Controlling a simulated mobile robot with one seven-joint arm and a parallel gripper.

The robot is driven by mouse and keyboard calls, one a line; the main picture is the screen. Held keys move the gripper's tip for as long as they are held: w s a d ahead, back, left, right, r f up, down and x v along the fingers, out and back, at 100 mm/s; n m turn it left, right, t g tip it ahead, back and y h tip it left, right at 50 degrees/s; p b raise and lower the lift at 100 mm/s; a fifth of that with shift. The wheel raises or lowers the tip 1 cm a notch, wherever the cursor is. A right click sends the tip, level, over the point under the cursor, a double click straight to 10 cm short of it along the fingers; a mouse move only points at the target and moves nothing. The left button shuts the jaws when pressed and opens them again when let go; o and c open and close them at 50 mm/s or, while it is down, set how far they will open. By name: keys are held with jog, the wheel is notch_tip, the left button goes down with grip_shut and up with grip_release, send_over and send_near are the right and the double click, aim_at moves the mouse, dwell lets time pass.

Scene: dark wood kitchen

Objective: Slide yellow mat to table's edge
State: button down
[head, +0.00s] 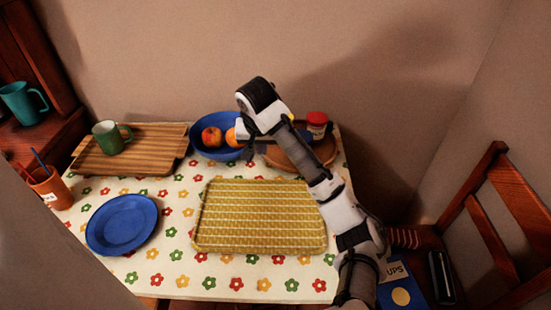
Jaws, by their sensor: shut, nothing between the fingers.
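The yellow mat (262,218) lies flat on the flower-patterned tablecloth, in the middle of the table (190,272). It has a woven pattern and rounded corners. A strip of tablecloth shows between its front side and the table's front edge. My arm comes in from the lower right, passes the mat's right side and partly covers its upper right corner. My gripper (248,151) points down beyond the mat's far side, near the fruit bowl. It is shut and empty, and appears apart from the mat.
A blue bowl (206,151) with fruit and a round wooden tray (318,155) with a red-lidded jar (317,123) stand behind the mat. A blue plate (122,223), an orange cup (50,188) and a wooden board (88,165) with a green mug (108,138) are left. A chair (480,225) stands right.

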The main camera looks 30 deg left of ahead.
aim_at(265, 177)
jog(key=x, duration=0.6)
jog(key=p+x, duration=0.1)
jog(key=x, duration=0.3)
jog(key=shift+w+r, duration=0.15)
jog(key=shift+w, duration=0.2)
jog(key=s+d, duration=0.1)
jog(key=s+p, duration=0.1)
jog(key=shift+s+d, duration=0.35)
jog(key=shift+d, duration=0.05)
jog(key=shift+s+d, duration=0.15)
jog(key=shift+s, duration=0.2)
